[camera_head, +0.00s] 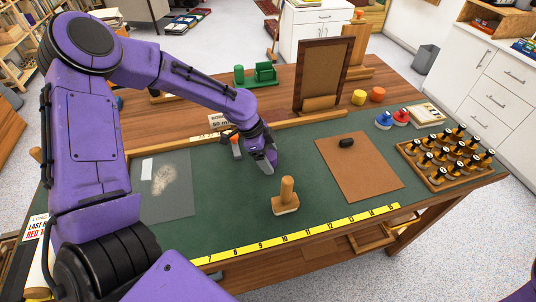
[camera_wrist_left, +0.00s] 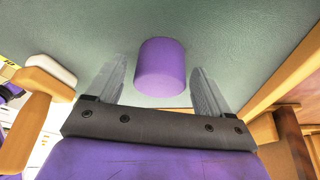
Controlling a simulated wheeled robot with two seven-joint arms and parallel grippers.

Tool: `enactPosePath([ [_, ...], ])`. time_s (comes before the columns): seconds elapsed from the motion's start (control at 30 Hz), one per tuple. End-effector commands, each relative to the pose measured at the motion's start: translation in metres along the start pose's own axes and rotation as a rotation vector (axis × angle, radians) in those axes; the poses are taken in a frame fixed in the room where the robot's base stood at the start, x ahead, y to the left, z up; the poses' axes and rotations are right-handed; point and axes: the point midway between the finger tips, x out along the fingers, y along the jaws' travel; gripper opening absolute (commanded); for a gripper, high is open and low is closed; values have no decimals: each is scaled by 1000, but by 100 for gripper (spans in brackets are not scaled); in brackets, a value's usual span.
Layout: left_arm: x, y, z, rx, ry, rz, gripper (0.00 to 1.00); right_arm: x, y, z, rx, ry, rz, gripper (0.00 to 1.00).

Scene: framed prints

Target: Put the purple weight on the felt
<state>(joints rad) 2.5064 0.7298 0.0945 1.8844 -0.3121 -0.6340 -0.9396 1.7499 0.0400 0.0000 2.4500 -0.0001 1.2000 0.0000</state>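The purple weight (camera_wrist_left: 160,66) is a short cylinder on the green work surface in the left wrist view. It lies ahead of and between the two spread fingers of my left gripper (camera_wrist_left: 158,90), with a gap on each side. In the head view my left gripper (camera_head: 266,158) points down over the middle of the green surface, and I cannot make out the weight there. A flat grey-green sheet (camera_head: 178,202) with a pale dusty patch lies at the left, and a brown sheet (camera_head: 358,178) at the right. I cannot tell for certain which is the felt. My right gripper is out of view.
A wooden-handled block (camera_head: 286,198) stands in front of my left gripper. A black object (camera_head: 346,143) lies on the brown sheet. An upright frame (camera_head: 322,75) stands behind, and a rack of dark-handled tools (camera_head: 445,160) sits at the right. A yellow ruler (camera_head: 300,234) runs along the front edge.

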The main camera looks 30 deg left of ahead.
Motion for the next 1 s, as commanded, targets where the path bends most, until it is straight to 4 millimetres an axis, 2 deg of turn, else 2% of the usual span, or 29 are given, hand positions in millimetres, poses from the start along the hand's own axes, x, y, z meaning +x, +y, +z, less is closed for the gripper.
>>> enactPosePath([
  [0.17,-18,-2,-2,0,2,-5,81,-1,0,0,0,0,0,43],
  [0.4,-80,-1,-2,0,3,-7,81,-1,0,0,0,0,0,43],
  [0.6,-115,0,-1,1,0,-3,81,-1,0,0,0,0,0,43],
  [0.73,-122,0,-1,-1,0,0,81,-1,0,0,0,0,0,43],
  [1.0,-122,0,-1,0,0,0,81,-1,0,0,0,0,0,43],
])
